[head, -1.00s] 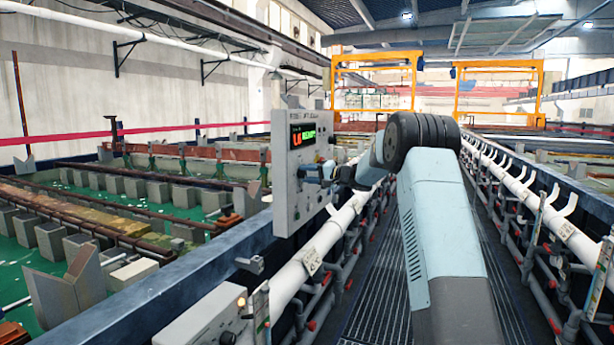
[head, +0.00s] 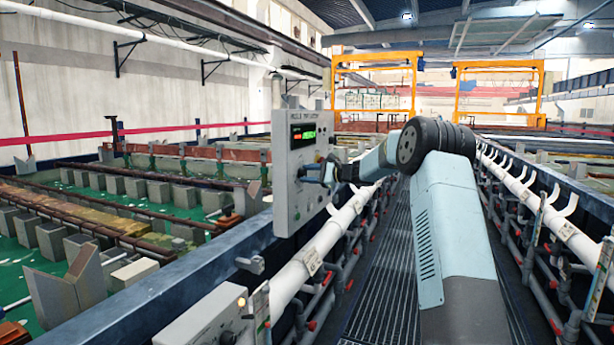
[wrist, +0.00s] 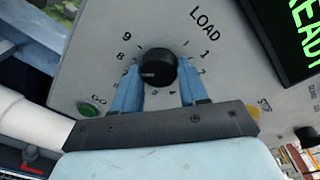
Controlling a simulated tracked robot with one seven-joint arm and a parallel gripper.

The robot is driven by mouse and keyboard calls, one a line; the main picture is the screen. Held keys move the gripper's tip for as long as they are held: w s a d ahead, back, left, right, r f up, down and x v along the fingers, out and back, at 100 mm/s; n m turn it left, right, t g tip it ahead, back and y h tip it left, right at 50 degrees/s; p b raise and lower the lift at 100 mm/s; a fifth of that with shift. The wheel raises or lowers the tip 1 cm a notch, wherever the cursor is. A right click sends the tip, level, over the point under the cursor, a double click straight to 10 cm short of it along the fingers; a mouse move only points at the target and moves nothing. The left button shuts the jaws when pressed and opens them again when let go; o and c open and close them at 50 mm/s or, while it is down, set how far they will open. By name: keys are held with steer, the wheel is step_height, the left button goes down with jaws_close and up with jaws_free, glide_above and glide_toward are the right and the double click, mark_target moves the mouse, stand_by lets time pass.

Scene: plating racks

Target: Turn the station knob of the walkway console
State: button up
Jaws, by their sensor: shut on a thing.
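The walkway console (head: 287,190) is a grey upright panel left of centre in the head view, with a lit display (head: 303,135). Its station knob (wrist: 157,66) is round and black, ringed by numbers under the word LOAD in the wrist view. A pale mark shows on the knob's left part. My gripper (wrist: 159,75) is at the panel with one blue finger on each side of the knob, shut on it. It also shows in the head view (head: 322,172), where it hides the knob.
A green button (wrist: 90,109) and a partly hidden yellow one (wrist: 254,112) flank the knob. A white pipe (head: 345,216) runs beside the console. A grated walkway (head: 385,270) lies under my arm. A second control box (head: 205,318) stands in the foreground.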

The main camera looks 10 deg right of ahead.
steer(key=m, duration=0.4)
steer(key=shift+d+f+g, duration=0.2)
steer(key=shift+f+g, duration=0.1)
steer(key=shift+m, duration=1.7)
steer(key=shift+y, duration=0.3)
steer(key=o, duration=0.8)
steer(key=shift+w, duration=0.1)
steer(key=shift+c, duration=0.2)
steer(key=shift+o, duration=1.4)
steer(key=shift+a+r, duration=0.1)
steer(key=v, duration=1.3)
steer(key=shift+d, duration=0.45)
steer(key=shift+a, duration=0.1)
